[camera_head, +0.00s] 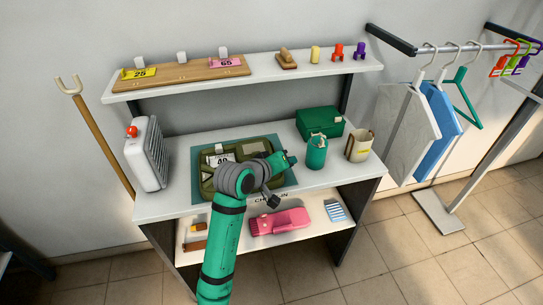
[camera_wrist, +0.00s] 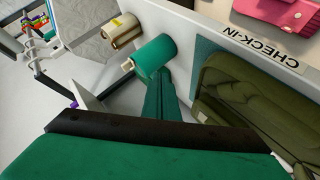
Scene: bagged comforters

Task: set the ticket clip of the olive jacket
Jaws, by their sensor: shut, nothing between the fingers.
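The folded olive jacket (camera_head: 206,180) lies on a teal mat on the counter, partly hidden behind my arm. A white ticket (camera_head: 219,160), seemingly numbered 40, lies on it, with a small white clip-like piece (camera_head: 218,148) at its upper edge. Whether that piece grips the jacket cannot be told. In the wrist view the jacket (camera_wrist: 245,105) is at the right, without the ticket showing. My gripper (camera_head: 292,157) is shut and empty, right of the jacket and close to the green canister (camera_head: 316,152). Its fingers (camera_wrist: 162,85) point toward that canister in the wrist view.
A cream canister (camera_head: 359,145) and a green box (camera_head: 319,121) stand at the counter's right. A white heater-like unit (camera_head: 146,153) is at the left. The shelf (camera_head: 190,87) above holds ticket boards and small coloured pieces. A pink item (camera_head: 280,221) lies below; hanging garments are right.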

